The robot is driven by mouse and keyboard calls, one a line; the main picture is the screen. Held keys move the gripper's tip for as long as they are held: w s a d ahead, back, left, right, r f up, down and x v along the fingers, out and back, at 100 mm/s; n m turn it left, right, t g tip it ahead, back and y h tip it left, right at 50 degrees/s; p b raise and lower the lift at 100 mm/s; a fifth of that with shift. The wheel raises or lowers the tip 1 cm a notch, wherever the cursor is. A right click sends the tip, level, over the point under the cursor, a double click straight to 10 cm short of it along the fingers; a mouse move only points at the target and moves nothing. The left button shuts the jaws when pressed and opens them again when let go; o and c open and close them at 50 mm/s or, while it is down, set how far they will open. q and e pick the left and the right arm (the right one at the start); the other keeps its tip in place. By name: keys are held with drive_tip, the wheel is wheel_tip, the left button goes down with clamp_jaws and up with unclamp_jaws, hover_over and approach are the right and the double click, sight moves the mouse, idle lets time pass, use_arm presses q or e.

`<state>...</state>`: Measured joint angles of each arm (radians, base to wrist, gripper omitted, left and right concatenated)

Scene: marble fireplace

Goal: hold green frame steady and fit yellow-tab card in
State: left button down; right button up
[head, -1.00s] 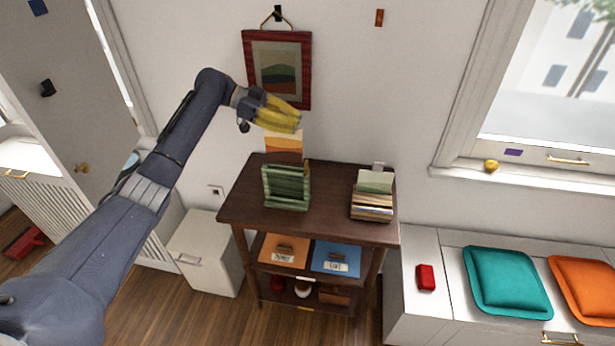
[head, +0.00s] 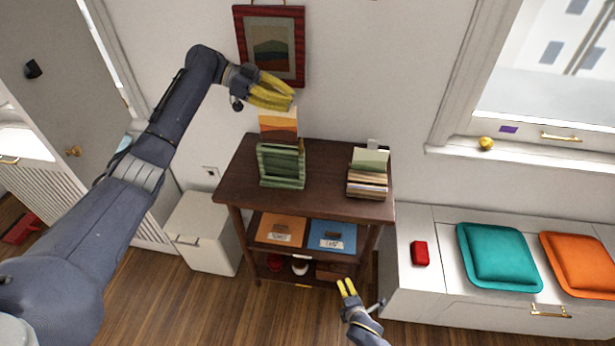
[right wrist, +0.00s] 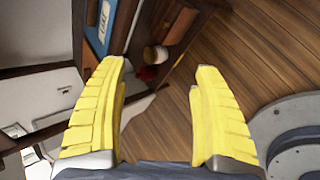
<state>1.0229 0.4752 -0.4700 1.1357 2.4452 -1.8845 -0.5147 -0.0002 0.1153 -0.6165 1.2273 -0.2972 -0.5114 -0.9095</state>
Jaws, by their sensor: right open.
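The green frame (head: 281,181) stands upright on the dark wooden stand (head: 325,205). A card with cream, orange and dark red bands (head: 279,126) is upright right above the frame's top edge; its lower edge meets or passes behind that edge. My left gripper (head: 291,99) is at the card's top and appears shut on it; the fingers hide any yellow tab. My right gripper (head: 346,287) is open and empty, low in front of the stand; its spread yellow fingers also show in the right wrist view (right wrist: 160,68).
A holder with several cards (head: 368,178) stands on the right of the stand top. A red block (head: 420,253) and cushions lie on the white bench. A red-framed picture (head: 270,50) hangs behind.

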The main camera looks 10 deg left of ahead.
drive_tip(key=w+a+r+n+t+y, duration=0.1)
drive_tip(key=w+a+r+n, duration=0.25)
drive_tip(key=r, duration=0.35)
drive_tip(key=w+a+r+n+t+y, duration=0.1)
drive_tip(key=w+a+r+n+t, duration=0.2)
drive_tip(key=r, duration=0.4)
drive_tip(key=w+a+r+n, duration=0.25)
drive_tip(key=a+r, duration=0.25)
drive_tip(key=r, duration=0.3)
drive_tip(key=w+a+r+n+t+y, duration=0.1)
drive_tip(key=a+r+n+t, duration=0.2)
drive_tip(key=r, duration=0.9)
drive_tip(key=w+a+r+n+t+y, duration=0.15)
drive_tip(key=r+n, duration=0.35)
drive_tip(key=r, duration=0.6)
drive_tip(key=x, duration=1.2)
drive_tip(key=shift+w+a+g, duration=0.2)
drive_tip(key=shift+a+g, duration=0.15)
